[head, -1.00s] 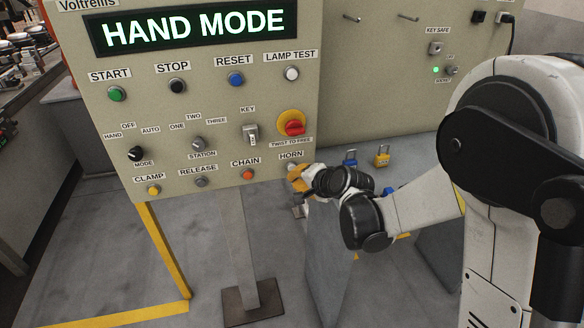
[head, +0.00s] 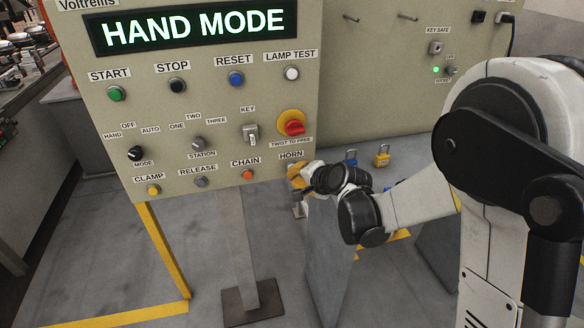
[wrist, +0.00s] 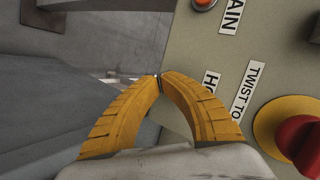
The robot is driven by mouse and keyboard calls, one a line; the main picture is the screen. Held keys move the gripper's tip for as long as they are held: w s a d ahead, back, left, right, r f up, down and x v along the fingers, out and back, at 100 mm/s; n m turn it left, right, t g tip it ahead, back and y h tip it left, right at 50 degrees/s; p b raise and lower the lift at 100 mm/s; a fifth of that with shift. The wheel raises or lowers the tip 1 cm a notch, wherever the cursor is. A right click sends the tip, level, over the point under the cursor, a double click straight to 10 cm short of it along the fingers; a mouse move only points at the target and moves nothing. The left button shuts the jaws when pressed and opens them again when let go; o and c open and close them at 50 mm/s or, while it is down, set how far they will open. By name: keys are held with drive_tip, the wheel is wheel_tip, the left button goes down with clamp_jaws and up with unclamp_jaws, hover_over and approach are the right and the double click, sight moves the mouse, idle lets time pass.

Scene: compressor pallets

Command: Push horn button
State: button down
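The control panel (head: 215,110) carries a HORN label (head: 291,155) at its lower right, and part of that label (wrist: 211,84) shows in the wrist view. The horn button itself is hidden behind my fingers below the label. My gripper (head: 294,172) has yellow fingers at the panel's lower right corner, just under the label. In the wrist view the two fingertips (wrist: 158,78) meet, with nothing clearly held between them. I cannot tell whether the tips touch the button.
The orange CHAIN button (head: 247,174) is left of my gripper. The red emergency stop knob (head: 295,128) on its yellow ring is just above. A yellow padlock (head: 382,158) and a blue padlock (head: 351,157) are to the right. The display reads HAND MODE.

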drive_tip(key=shift+w+a, duration=0.15)
drive_tip(key=shift+w, duration=0.3)
idle(0.3)
drive_tip(key=shift+s+d, duration=0.3)
drive_tip(key=shift+s, duration=0.65)
drive_tip(key=s+d, duration=0.1)
drive_tip(key=s, duration=0.4)
drive_tip(key=shift+s+d+b, duration=0.35)
drive_tip(key=shift+s+b, duration=0.05)
drive_tip(key=shift+b, duration=0.05)
drive_tip(key=s+d+r+n+g+h, duration=0.1)
drive_tip(key=s+d+r+n+h, duration=0.2)
drive_tip(key=s+d, duration=0.5)
drive_tip(key=s+d+r+n+g+h, duration=0.1)
drive_tip(key=s+d+r+n+h, duration=0.2)
drive_tip(key=s+d, duration=0.6)
drive_tip(key=s+r+n, duration=0.1)
drive_tip(key=s+n, duration=0.1)
drive_tip(key=s, duration=0.5)
drive_tip(key=shift+d+r, duration=0.25)
drive_tip(key=shift+r, duration=0.15)
